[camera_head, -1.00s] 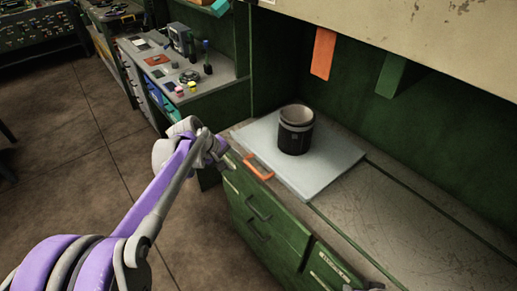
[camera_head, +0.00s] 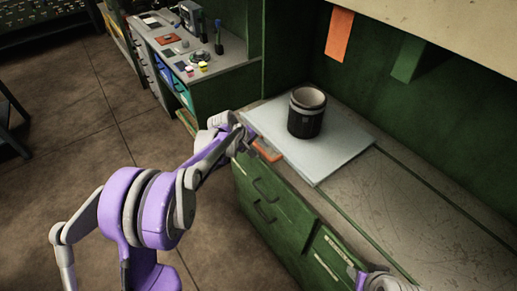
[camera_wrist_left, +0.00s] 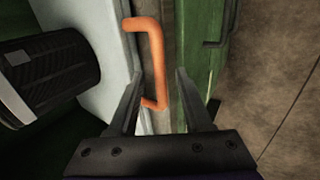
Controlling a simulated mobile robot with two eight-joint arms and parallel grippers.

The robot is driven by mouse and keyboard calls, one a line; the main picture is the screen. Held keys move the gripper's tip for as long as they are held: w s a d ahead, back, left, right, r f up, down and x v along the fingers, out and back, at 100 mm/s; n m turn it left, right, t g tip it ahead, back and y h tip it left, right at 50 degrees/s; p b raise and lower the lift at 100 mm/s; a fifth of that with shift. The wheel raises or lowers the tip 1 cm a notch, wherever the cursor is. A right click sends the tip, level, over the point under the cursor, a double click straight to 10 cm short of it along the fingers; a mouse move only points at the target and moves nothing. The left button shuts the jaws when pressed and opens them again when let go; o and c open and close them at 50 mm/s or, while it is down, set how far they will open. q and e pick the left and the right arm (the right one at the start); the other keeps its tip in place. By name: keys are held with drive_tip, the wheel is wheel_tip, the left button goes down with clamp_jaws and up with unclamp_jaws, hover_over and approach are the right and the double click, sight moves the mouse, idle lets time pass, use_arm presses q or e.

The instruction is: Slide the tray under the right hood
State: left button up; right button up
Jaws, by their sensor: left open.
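The tray (camera_head: 335,155) is a flat pale sheet on the workbench, with an orange handle (camera_head: 266,152) at its front left edge. A dark cylinder with a pale open top (camera_head: 306,114) stands upright on it. My left gripper (camera_head: 252,134) is at the handle. In the left wrist view its open fingers (camera_wrist_left: 160,76) point at the orange handle (camera_wrist_left: 155,40), which lies between and just beyond them; contact cannot be told. An orange flap (camera_head: 339,34) and a green flap (camera_head: 409,58) hang at the back right. Part of my right arm shows at the bottom right; its fingers cannot be made out.
Scratched bare worktop (camera_head: 400,205) extends to the right of the tray, with a dark groove along it. Green drawers (camera_head: 265,195) with handles are below the front edge. A pale overhead cabinet (camera_head: 460,30) overhangs the back. A side bench holds small items.

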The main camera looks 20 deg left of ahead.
use_arm(q)
clamp_jaws()
idle(1.4)
